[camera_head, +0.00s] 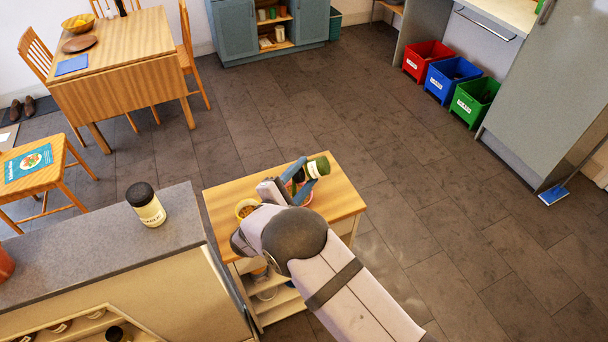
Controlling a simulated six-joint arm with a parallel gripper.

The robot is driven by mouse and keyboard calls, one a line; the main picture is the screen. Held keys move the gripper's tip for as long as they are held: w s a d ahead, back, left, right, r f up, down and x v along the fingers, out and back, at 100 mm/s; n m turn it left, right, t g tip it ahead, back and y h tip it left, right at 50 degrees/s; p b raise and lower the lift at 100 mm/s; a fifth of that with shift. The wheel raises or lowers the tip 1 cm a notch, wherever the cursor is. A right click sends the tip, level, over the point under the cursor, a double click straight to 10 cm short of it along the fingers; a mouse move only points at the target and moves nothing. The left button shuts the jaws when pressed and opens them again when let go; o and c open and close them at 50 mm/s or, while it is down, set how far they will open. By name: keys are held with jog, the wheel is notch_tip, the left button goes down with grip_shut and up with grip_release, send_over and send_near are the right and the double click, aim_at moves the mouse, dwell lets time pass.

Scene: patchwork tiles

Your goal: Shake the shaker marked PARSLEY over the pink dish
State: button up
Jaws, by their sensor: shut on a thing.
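My gripper (301,178) has blue fingers shut on a shaker (319,167) with a dark green body and a pale end. The shaker is tipped over on its side, above the small wooden-topped cart (338,197). Its marking cannot be read from here. The pink dish (308,196) stands on the cart below the gripper. My arm and gripper hide most of it, so what lies in it cannot be seen. The shaker's height over the dish is hard to tell.
A yellow bowl (241,206) with brownish contents stands on the cart's left, partly behind my arm. A black-lidded jar (147,205) stands on the grey counter (95,235). Red, blue and green bins (475,100) stand at the right. Open floor surrounds the cart's far and right sides.

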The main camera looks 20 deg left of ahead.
aim_at(304, 181)
jog(key=shift+f+b, duration=0.9)
jog(key=shift+f, duration=0.6)
jog(key=shift+r+p, duration=1.55)
jog(key=shift+f+b, duration=1.25)
jog(key=shift+f, duration=0.3)
jog(key=shift+r+p, duration=0.2)
jog(key=shift+p, duration=0.1)
jog(key=shift+r+m+g+y+p, duration=0.3)
jog(key=shift+m+g+p, duration=0.2)
jog(key=shift+m+p, duration=0.5)
jog(key=shift+r+m+g+y+p, duration=0.3)
jog(key=shift+m+y+p, duration=0.1)
jog(key=shift+m+p, duration=0.5)
jog(key=shift+m+g+y+p, duration=0.3)
jog(key=shift+m+y+p, duration=0.1)
jog(key=shift+m, duration=0.2)
